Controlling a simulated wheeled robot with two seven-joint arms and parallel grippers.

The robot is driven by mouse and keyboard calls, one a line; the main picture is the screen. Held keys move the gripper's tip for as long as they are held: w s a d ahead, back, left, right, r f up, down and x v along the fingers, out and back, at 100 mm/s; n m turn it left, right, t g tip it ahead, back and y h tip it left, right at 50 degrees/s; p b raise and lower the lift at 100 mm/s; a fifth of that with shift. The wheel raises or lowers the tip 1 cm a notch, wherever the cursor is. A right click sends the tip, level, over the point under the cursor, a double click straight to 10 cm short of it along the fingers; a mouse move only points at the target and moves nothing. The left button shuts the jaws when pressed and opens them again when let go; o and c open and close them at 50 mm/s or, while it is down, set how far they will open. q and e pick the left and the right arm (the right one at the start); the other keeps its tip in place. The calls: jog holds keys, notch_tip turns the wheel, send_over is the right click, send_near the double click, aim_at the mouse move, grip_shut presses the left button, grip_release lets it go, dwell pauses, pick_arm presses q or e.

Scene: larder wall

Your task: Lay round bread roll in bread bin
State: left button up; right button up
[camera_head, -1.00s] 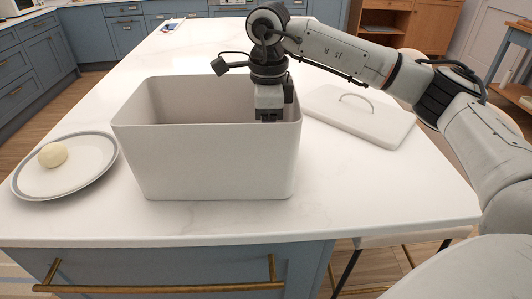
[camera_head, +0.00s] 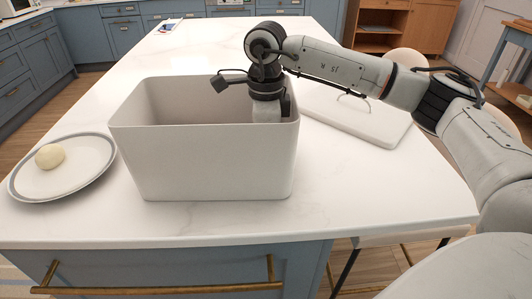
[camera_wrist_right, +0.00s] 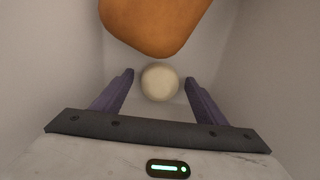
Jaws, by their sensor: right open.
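The bread bin (camera_head: 205,165) is a pale, open-topped box on the white counter. My right gripper reaches down into it at its right end; its fingers are hidden by the bin wall in the head view. In the right wrist view the right gripper (camera_wrist_right: 160,82) is open. A pale round roll (camera_wrist_right: 160,84) shows between its fingertips, low in the bin, with a small gap on each side. A brown, rounded thing (camera_wrist_right: 158,22), perhaps a loaf, fills the top of that view. Another pale round thing (camera_head: 50,156) lies on a plate to the left. My left gripper is out of view.
The grey-rimmed plate (camera_head: 88,167) stands close to the bin's left side. A white lid with a handle (camera_head: 375,123) lies flat on the counter to the right of the bin, behind my arm. The counter behind the bin is mostly clear.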

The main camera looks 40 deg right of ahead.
notch_tip(320, 180, up, 12)
dwell(0.4)
